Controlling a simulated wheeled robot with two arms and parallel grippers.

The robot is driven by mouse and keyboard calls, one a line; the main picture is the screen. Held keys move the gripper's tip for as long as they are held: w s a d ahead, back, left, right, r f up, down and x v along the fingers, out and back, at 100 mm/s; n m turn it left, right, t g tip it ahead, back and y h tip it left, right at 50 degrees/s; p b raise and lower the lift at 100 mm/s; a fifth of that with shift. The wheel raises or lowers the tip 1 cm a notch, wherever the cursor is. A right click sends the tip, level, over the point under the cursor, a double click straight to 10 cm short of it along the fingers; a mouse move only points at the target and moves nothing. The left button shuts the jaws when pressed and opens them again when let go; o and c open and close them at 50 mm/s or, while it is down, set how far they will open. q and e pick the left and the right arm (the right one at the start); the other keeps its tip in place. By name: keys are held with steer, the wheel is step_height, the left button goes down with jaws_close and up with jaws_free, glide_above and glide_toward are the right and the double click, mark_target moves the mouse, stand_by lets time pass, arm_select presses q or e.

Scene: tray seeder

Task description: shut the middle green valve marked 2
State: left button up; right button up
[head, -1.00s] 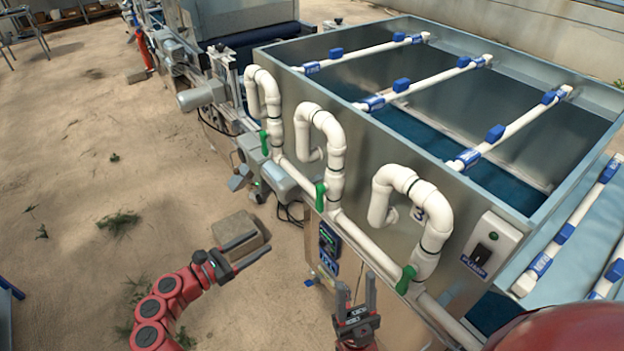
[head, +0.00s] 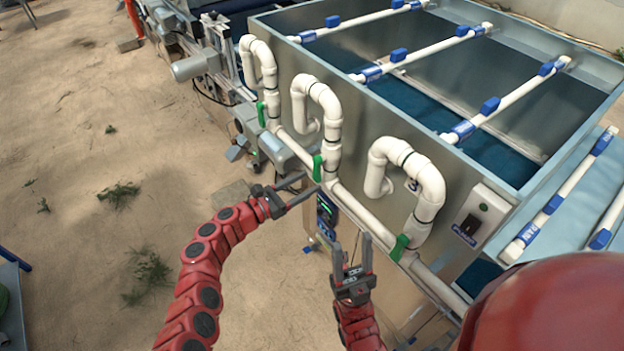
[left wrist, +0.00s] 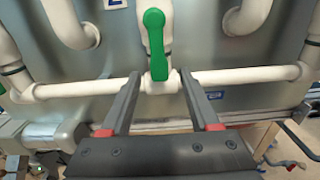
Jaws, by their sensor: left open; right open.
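The middle green valve (head: 318,167) is on the second white riser from the left, where it meets the long horizontal pipe. In the left wrist view its green handle (left wrist: 155,40) stands upright along the riser, its lower end just beyond and between the fingertips. My left gripper (head: 312,182) is open, its fingers pointing at this valve from the front; I cannot tell whether they touch it. My right gripper (head: 352,240) is open and empty, lower right of the left one, fingers pointing up.
Two more green valves sit on the same pipe, one to the left (head: 261,114) and one to the right (head: 399,248). A pump switch box (head: 474,220) is at the right of the metal tank wall (head: 462,172). A small control box (head: 326,208) hangs below the pipe.

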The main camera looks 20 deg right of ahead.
arm_select(q)
steer(key=shift+b+x, duration=0.4)
steer(key=shift+x, duration=1)
jaws_close()
stand_by(0.5)
